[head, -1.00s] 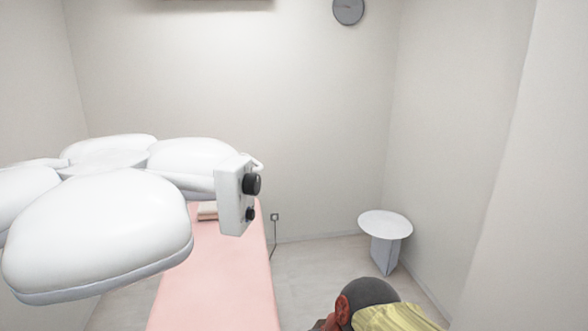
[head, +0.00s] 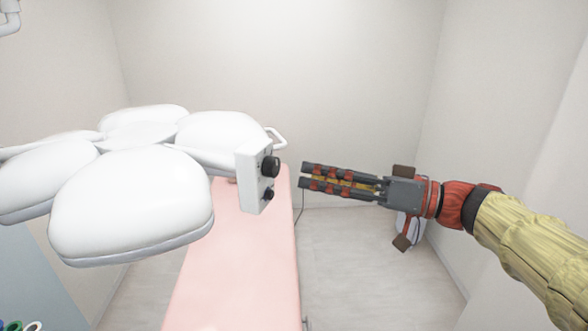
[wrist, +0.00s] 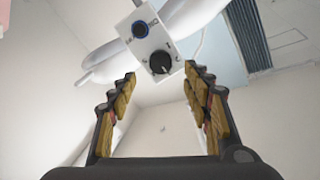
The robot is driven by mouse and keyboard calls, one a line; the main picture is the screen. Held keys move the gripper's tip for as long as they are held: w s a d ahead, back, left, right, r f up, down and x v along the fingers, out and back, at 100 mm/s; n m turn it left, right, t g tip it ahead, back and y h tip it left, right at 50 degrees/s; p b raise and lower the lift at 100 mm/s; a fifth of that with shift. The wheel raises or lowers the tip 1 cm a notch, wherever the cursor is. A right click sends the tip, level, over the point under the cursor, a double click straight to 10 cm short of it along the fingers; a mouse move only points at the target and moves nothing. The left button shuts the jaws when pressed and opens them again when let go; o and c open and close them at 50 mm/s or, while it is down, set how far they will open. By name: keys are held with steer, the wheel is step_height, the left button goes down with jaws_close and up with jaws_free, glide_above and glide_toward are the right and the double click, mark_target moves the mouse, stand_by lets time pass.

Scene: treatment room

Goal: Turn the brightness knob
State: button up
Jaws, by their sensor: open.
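A white control box (head: 252,178) sits at the right end of a white multi-lobed surgical lamp (head: 130,190). It has a larger black upper knob (head: 270,167) and a smaller lower knob (head: 268,194); I cannot read which is for brightness. In the wrist view the box (wrist: 152,44) shows a black knob (wrist: 160,62) with a pointer mark and a blue-ringed knob (wrist: 140,29). My gripper (head: 303,175) is open and empty, right of the box, fingers pointing at it with a gap. In the wrist view the black knob appears between the fingertips (wrist: 161,76).
A pink treatment bed (head: 235,255) stands below the lamp. A handle (head: 277,138) sticks out behind the box. A white stool (head: 418,232) is partly hidden behind my arm at the right. A grey-blue surface (head: 40,285) is at the lower left. Floor right of the bed is clear.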

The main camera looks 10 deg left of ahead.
mark_target(277, 169)
steer(key=a, duration=0.3)
steer(key=w+a+p, duration=0.1)
steer(key=a, duration=0.3)
steer(key=shift+w+a, duration=0.2)
steer(key=shift+a, duration=0.05)
steer(key=c, duration=0.3)
steer(key=c, duration=0.7)
steer(key=shift+c, duration=0.8)
